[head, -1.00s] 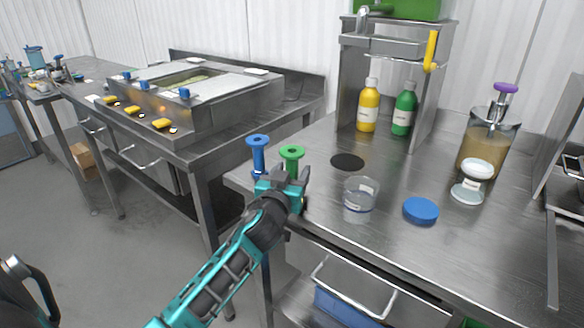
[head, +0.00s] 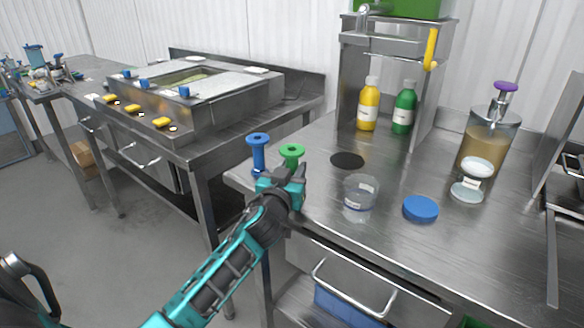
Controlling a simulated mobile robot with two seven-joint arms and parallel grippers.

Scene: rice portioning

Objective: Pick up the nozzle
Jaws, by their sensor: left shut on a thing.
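A green nozzle (head: 292,151), spool-shaped with a wide top flange, stands upright at the left front corner of the right steel table. A similar blue nozzle (head: 258,152) stands upright just left of it. My left gripper (head: 290,178) reaches in from below and is shut on the green nozzle, below its top flange. The gripper hides the nozzle's lower part, so I cannot tell whether its base touches the table.
A clear cup (head: 360,199), a blue lid (head: 421,209) and a small scale (head: 470,182) stand to the right. Yellow (head: 368,108) and green (head: 404,110) bottles stand behind. The table (head: 400,268) is clear around its front edge.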

